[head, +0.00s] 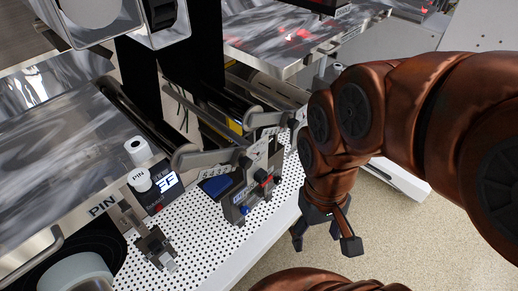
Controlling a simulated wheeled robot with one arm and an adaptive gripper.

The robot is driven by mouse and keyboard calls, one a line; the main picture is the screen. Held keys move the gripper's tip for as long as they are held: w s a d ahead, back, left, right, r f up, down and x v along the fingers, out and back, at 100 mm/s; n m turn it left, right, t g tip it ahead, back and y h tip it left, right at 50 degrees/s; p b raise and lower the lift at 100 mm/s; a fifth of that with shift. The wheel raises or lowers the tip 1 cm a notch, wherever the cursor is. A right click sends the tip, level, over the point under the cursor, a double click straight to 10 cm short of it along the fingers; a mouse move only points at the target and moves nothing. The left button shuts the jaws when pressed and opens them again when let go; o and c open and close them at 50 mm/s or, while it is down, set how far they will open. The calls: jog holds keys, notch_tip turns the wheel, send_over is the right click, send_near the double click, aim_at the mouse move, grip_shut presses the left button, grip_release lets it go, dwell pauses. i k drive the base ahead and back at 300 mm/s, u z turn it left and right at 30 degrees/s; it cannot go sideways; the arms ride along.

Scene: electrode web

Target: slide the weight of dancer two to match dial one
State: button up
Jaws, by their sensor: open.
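Two grey lever arms, which look like the dancers, stand over the white perforated plate: a nearer one (205,158) and a farther one (268,118). I cannot tell which is dancer two. Dark blocks with a blue part and a red knob (240,194) sit below the levers; a sliding weight is not clearly made out. A small dark box with a lit display (165,182) stands left of the levers; I cannot tell whether it is dial one. My gripper (325,244) is open and empty, pointing down beyond the plate's right edge, apart from the levers.
Shiny metal panels (60,150) lie at left and another (290,40) at the back. A metal clamp-like part (155,245) is on the plate in front. Speckled floor (400,230) is clear at right.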

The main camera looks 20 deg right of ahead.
aim_at(287, 121)
jog(key=u, duration=0.55)
jog(key=k, duration=1.3)
jog(key=z, duration=0.05)
jog(key=i, duration=0.8)
jog(key=u, duration=0.1)
